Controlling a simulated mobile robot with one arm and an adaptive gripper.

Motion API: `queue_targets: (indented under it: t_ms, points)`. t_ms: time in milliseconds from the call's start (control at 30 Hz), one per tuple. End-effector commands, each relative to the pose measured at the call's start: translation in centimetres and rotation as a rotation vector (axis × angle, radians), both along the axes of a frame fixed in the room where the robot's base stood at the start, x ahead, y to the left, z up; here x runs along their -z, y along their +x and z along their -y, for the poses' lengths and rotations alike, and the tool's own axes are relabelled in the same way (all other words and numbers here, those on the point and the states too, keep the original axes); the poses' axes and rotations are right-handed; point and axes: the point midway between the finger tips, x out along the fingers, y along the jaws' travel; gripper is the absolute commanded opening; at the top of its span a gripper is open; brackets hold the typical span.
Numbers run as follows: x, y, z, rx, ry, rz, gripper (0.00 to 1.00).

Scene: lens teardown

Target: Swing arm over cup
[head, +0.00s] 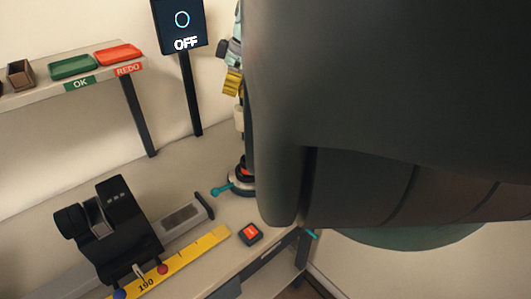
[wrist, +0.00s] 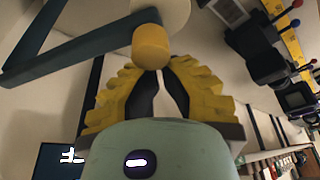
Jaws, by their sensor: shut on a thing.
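My gripper (wrist: 158,74) shows yellow ribbed fingers in the wrist view. Its tips close on a yellow knob (wrist: 152,46) at the end of a dark bar, the swing arm (wrist: 90,62). The bar runs left from the knob to a joint with a second dark bar. A pale round part (wrist: 168,10) sits just beyond the knob; I cannot tell whether it is the cup. In the head view my gripper (head: 233,82) is mostly hidden behind my own dark arm. A dark round base with a teal handle (head: 222,190) stands below it, partly hidden.
A black device (head: 115,235) stands on the bench at the left, beside a yellow ruler strip (head: 190,258). A red-topped button box (head: 250,233) is near the front edge. A shelf holds green (head: 73,67) and red (head: 118,55) trays. A screen reading OFF (head: 182,25) stands behind.

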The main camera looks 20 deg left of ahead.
Motion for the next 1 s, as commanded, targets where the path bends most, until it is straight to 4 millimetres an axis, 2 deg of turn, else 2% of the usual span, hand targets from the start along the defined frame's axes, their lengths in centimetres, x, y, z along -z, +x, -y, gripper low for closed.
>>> queue_targets:
  t_ms: [1000]
  points:
    - [0.00,0.10,0.53,-0.053,-0.003,-0.001,0.00]
